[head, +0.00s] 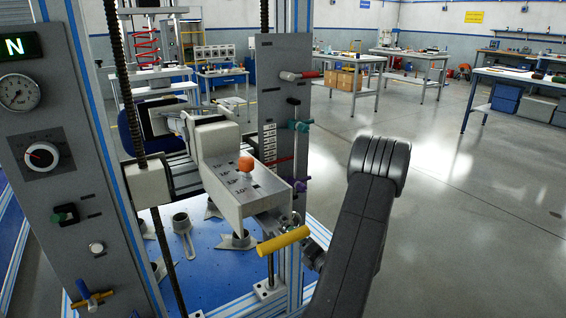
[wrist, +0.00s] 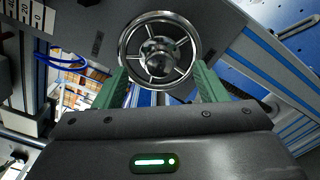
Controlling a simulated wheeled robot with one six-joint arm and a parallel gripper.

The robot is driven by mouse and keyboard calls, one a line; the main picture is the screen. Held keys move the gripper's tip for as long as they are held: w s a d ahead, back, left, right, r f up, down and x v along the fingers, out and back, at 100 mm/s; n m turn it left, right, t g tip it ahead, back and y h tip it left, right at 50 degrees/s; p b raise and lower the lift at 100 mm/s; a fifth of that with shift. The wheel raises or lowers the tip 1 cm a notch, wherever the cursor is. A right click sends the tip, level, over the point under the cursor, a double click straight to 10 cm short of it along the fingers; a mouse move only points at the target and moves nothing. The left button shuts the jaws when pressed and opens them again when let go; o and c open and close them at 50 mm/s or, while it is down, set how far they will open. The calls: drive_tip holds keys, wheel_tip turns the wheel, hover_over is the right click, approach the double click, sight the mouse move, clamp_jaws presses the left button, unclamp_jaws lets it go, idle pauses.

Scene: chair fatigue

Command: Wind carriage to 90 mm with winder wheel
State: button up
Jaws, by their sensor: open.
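The winder wheel (wrist: 158,56) is a chrome handwheel with spokes and a round hub, at the top centre of the wrist view. My gripper (wrist: 160,70) is open, its two green fingers standing on either side of the wheel's lower rim. I cannot tell whether they touch it. In the head view the wheel and my fingers cannot be made out behind my dark arm. The carriage (head: 232,192) is a pale grey block with an orange knob between the rig's columns. A scale strip (head: 268,145) stands on the right column; its reading is too small to tell.
A yellow bar handle (head: 283,240) sits close to my arm at the rig's front. The left control panel (head: 45,165) carries a gauge and knobs. A blue base plate (head: 200,285) lies under the carriage. Open floor (head: 470,220) spreads to the right, with workbenches (head: 520,75) beyond.

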drive_tip(key=n+b, duration=0.6)
drive_tip(key=n, duration=0.1)
drive_tip(key=shift+r, duration=0.1)
drive_tip(key=n+b, duration=0.8)
drive_tip(key=b, duration=0.2)
drive_tip(key=shift+s+a+n, duration=0.1)
drive_tip(key=shift+a+n, duration=0.05)
drive_tip(key=shift+n, duration=0.15)
drive_tip(key=shift+a, duration=0.1)
